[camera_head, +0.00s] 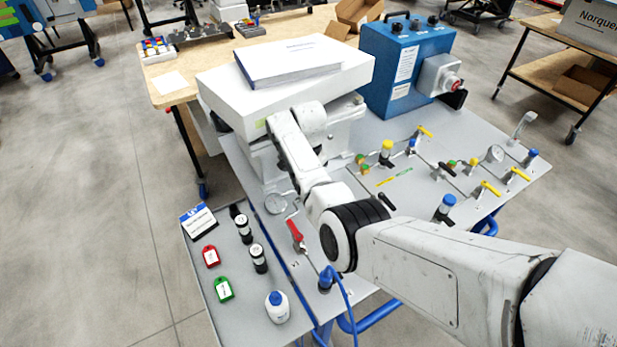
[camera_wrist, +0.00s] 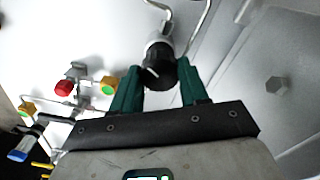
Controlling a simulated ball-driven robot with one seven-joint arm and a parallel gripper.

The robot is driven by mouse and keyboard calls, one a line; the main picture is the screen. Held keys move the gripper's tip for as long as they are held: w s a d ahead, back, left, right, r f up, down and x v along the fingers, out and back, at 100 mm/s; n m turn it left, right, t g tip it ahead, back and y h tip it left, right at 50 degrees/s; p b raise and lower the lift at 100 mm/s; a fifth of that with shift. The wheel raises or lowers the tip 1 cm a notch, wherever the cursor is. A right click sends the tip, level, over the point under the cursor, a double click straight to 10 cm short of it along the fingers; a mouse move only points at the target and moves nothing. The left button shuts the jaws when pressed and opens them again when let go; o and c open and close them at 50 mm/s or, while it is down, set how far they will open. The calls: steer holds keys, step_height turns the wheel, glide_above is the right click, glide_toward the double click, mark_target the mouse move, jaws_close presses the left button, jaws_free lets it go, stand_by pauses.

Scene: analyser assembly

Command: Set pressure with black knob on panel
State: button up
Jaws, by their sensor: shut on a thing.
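The black knob (camera_wrist: 159,76) sits on a pale fitting with bent metal tubing, in the upper middle of the wrist view. My gripper (camera_wrist: 160,68) has green fingers on either side of the knob and is shut on it. In the head view the knob and gripper tips are hidden behind my arm and the white box. The grey panel (camera_head: 425,205) there carries valves, gauges and tubing.
A blue instrument box (camera_head: 400,65) and a large white box (camera_head: 220,90) stand at the panel's back. A red-handled valve (camera_head: 295,232) and a white bottle (camera_head: 277,307) are near the front.

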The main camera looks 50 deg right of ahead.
steer(key=shift+r, duration=0.1)
stand_by(0.3)
steer(key=o, duration=1.1)
steer(key=shift+c, duration=0.2)
step_height(320, 180, up, 11)
steer(key=b, duration=0.1)
steer(key=shift+f, duration=0.2)
